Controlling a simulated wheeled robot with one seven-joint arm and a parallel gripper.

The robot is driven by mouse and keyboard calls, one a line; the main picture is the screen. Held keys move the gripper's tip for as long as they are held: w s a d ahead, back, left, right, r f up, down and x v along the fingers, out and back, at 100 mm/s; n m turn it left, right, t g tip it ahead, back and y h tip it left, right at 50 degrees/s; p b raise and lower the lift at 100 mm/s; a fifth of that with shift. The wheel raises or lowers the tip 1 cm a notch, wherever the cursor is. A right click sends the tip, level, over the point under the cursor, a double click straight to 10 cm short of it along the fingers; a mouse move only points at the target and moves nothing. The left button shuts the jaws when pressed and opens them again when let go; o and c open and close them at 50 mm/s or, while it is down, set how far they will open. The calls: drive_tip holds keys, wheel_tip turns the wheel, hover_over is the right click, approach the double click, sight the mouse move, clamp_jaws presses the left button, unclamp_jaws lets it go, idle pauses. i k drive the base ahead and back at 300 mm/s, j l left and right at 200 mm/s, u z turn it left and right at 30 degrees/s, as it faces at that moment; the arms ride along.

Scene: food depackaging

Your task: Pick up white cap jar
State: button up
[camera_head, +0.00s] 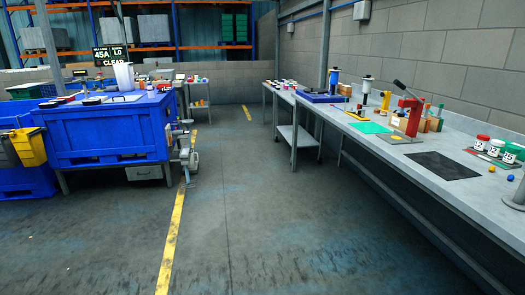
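Several small jars stand in a row on the long grey bench at the right edge of the view. One has a red cap (482,142) and one has a green cap (511,153). Between them stands a jar with a pale top, which looks like the white cap jar (496,148). All are upright and small in the picture, with dark marks on white labels. My gripper is not in view.
The long bench (470,196) runs along the right wall, with a black mat (443,165), a green mat (370,127) and a red press (412,115). Blue crates (107,136) stand at left. The floor between is clear, crossed by a yellow line (172,235).

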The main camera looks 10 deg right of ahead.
sight(494, 152)
drive_tip(key=i+j+z, duration=0.1)
drive_tip(key=i+z, duration=0.35)
drive_tip(key=i+j+z, duration=0.25)
drive_tip(key=i+z, duration=0.15)
drive_tip(key=i+j+z, duration=0.65)
drive_tip(key=z, duration=0.2)
drive_tip(key=i+j+z, duration=0.2)
drive_tip(key=j+z, duration=0.25)
drive_tip(key=j, duration=0.25)
